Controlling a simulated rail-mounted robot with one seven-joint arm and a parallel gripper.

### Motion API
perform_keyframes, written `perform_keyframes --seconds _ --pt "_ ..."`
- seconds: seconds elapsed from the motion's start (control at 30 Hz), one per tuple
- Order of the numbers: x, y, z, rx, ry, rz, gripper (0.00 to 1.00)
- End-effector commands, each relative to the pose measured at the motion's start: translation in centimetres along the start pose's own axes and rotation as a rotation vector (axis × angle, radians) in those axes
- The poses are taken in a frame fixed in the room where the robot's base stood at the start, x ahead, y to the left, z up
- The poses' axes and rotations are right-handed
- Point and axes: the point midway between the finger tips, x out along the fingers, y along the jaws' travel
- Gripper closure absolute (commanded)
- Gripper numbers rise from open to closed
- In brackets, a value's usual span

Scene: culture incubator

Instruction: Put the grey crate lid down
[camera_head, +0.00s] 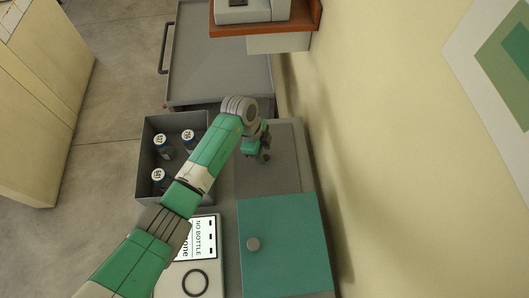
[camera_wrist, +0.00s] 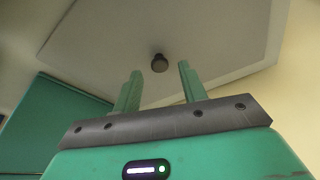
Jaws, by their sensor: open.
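The grey crate lid (camera_head: 285,150) is a flat panel with a small dark knob. It lies flat beside the wall, right of the open grey crate (camera_head: 146,128). In the wrist view the lid (camera_wrist: 205,35) fills the upper middle, with its knob (camera_wrist: 159,62) in full view. My gripper (camera_head: 261,155) is over the lid at the knob. In the wrist view my gripper (camera_wrist: 160,72) is open, its fingers apart with the knob showing between and just beyond the tips. No contact with the knob is visible. My arm covers part of the crate's right side.
Several labelled bottles (camera_head: 163,141) stand in the crate. A teal box (camera_head: 290,225) with a round knob is in front of the lid. A white "NO BOTTLE" panel (camera_head: 204,237) lies left of it. A grey cart (camera_head: 215,60) stands behind; the wall (camera_head: 370,150) is close on the right.

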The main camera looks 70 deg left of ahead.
Motion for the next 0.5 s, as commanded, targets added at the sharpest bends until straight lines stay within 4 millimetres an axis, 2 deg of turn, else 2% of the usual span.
perform_keyframes --seconds 0.03,0.23,0.4,0.5 --pt "-1.6 -0.1 -0.1 0.0 0.0 -0.004 0.58" --pt "-6.6 -0.1 0.0 0.0 0.001 -0.004 0.58" --pt "-9.3 0.0 0.0 0.0 0.0 -0.002 0.58" --pt "-10.0 0.0 0.0 0.0 -0.001 -0.001 0.58"
